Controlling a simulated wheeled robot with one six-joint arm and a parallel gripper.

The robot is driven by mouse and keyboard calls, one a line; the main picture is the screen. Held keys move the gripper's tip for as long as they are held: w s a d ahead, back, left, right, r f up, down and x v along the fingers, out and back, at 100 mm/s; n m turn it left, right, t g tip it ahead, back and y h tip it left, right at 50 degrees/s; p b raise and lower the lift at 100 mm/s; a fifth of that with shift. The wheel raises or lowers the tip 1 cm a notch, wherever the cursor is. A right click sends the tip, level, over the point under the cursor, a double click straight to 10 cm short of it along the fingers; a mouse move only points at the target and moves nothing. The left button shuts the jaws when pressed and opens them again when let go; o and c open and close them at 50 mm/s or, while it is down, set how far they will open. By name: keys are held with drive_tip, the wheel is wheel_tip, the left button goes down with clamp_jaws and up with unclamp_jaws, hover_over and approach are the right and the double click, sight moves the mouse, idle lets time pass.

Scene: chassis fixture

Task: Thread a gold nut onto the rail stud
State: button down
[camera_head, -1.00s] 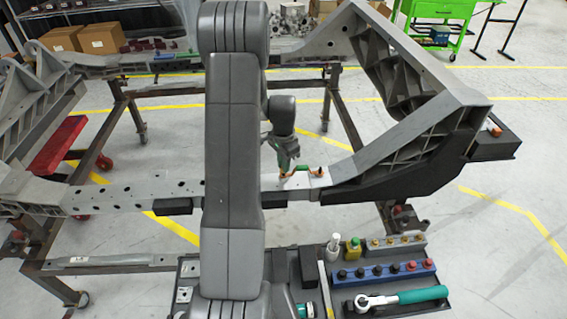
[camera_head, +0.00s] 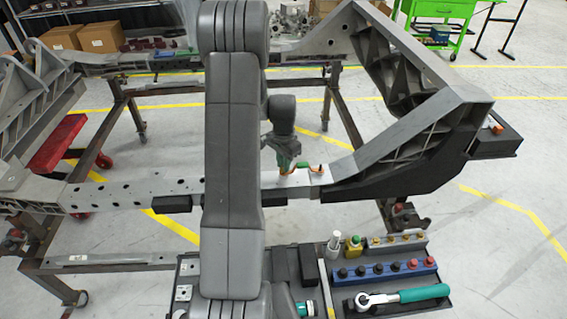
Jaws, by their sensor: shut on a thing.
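The pale rail (camera_head: 185,190) runs across the middle of the head view. A green lead with orange-copper ends (camera_head: 300,166) lies on its right part, beside the black corner of the frame. My gripper (camera_head: 284,168) points down at the lead's left end, just over the rail top. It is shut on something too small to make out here. The stud under it is hidden or too small to see. Several gold nuts (camera_head: 405,237) stand in a row on a grey holder (camera_head: 385,248) at the lower right.
A dark tray (camera_head: 440,302) at the front holds a blue holder (camera_head: 350,279) with black and red pieces, a green-handled ratchet (camera_head: 420,293), a white bottle (camera_head: 334,243) and a yellow-green bottle (camera_head: 353,246). The big grey frame arm (camera_head: 410,135) rises right of my gripper.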

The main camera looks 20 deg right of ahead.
drive_tip(key=n, duration=0.4)
drive_tip(key=shift+s+f+b, duration=0.1)
drive_tip(key=shift+f+b, duration=0.15)
drive_tip(key=shift+b, duration=0.05)
drive_tip(key=n, duration=0.4)
drive_tip(key=shift+s+f, duration=0.1)
drive_tip(key=m+b, duration=0.1)
drive_tip(key=m, duration=0.3)
drive_tip(key=shift+a+f, duration=0.1)
drive_tip(key=m, duration=0.8)
drive_tip(key=shift+f+m+b, duration=0.1)
drive_tip(key=shift+m+b, duration=0.2)
drive_tip(key=shift+b, duration=0.1)
drive_tip(key=shift+m, duration=1)
